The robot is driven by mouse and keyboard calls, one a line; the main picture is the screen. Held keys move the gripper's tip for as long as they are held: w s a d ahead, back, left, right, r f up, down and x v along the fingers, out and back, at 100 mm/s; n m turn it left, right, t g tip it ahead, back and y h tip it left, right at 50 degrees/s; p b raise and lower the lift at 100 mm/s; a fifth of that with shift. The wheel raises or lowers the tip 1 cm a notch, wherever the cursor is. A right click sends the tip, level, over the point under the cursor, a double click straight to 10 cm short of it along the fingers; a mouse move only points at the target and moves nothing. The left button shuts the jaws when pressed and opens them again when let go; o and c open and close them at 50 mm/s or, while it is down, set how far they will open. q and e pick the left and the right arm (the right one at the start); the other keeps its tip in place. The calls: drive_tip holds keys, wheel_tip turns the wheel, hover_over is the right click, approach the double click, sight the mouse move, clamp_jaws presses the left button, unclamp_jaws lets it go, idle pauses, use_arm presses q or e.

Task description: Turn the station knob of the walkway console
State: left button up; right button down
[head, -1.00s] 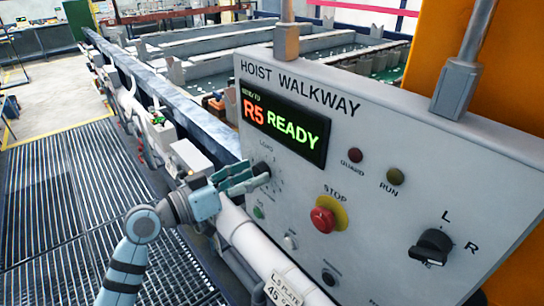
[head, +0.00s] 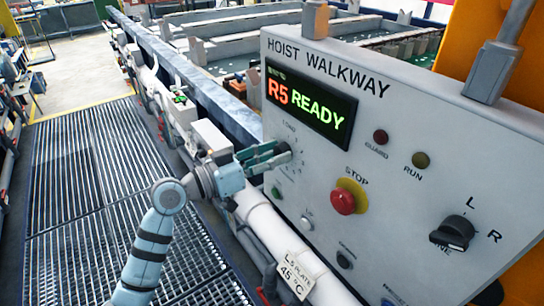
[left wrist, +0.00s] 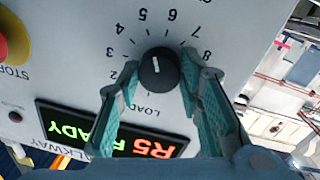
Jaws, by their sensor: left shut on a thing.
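The station knob (left wrist: 159,72) is a round black dial with a white mark, in the middle of the left wrist view. The walkway console (head: 400,150) is a grey panel whose display (head: 308,107) reads R5 READY. My left gripper (head: 275,157) reaches the knob from the left. In the left wrist view its teal fingers (left wrist: 160,95) stand on either side of the knob, shut on it. In the head view the fingers partly hide the knob. My right gripper is not in view.
Right of the knob are a red STOP button (head: 343,201), two dark lamps and a black L/R selector (head: 455,233). A white pipe (head: 290,235) runs below the console. A grating walkway (head: 90,190) lies left, and tanks stand behind.

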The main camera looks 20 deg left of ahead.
use_arm(q)
drive_tip(key=shift+m+y+b, duration=0.3)
drive_tip(key=shift+m+b, duration=2.2)
drive_tip(key=shift+m, duration=0.1)
drive_tip(key=shift+r, duration=0.1)
drive_tip(key=o, duration=1.2)
drive_tip(key=shift+w, duration=0.15)
drive_tip(key=v, duration=1.2)
